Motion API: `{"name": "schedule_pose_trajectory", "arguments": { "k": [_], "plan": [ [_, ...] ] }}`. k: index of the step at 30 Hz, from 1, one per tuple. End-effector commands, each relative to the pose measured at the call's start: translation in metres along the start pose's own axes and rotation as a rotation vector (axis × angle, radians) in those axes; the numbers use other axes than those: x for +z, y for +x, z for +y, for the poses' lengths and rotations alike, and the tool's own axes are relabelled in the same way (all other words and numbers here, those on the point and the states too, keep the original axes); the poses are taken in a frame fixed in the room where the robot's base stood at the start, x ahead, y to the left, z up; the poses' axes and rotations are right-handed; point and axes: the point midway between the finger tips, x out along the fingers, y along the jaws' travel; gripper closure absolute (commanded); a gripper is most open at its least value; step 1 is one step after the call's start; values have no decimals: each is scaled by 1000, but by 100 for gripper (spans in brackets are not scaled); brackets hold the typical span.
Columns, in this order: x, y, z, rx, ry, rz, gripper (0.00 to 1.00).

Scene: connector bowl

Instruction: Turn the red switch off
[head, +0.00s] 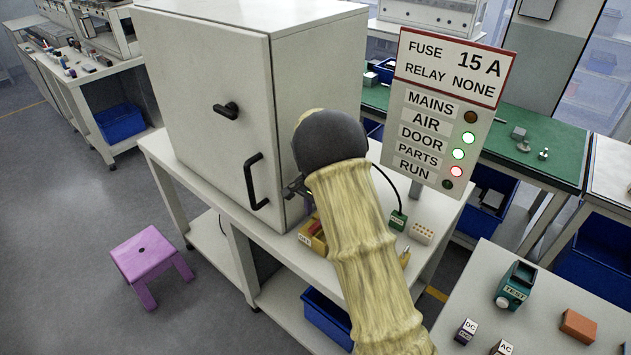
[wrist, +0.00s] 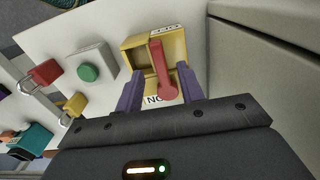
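The red switch (wrist: 162,72) is a lever with a round knob, set in a yellow box (wrist: 135,60) on the white table. In the wrist view its knob end points toward my gripper (wrist: 160,84). The two purple fingers are apart, one on each side of the lever, with gaps showing. I cannot tell whether either finger touches it. A white label by the knob is partly hidden. In the head view the red switch (head: 313,227) and yellow box (head: 305,238) show beside my arm, which hides much of them. My gripper (head: 296,190) is mostly hidden there too.
A large white cabinet (head: 200,100) stands close beside the switch, its door fitted with black handles. A grey box with a green button (wrist: 88,73), a red padlock (wrist: 45,73) and a yellow padlock (wrist: 74,105) lie nearby. A sign panel (head: 447,110) stands behind.

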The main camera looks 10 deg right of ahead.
Motion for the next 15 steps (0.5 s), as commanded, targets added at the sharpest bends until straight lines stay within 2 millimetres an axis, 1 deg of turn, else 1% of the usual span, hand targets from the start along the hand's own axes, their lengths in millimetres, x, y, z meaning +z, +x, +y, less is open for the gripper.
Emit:
{"name": "schedule_pose_trajectory", "arguments": {
  "k": [1, 3, 15],
  "plan": [
    [0, -11, -1, -5, -1, 3, 62],
    [0, -26, -1, -5, 0, 3, 62],
    [0, -105, -1, -5, 1, 3, 62]
  ]
}}
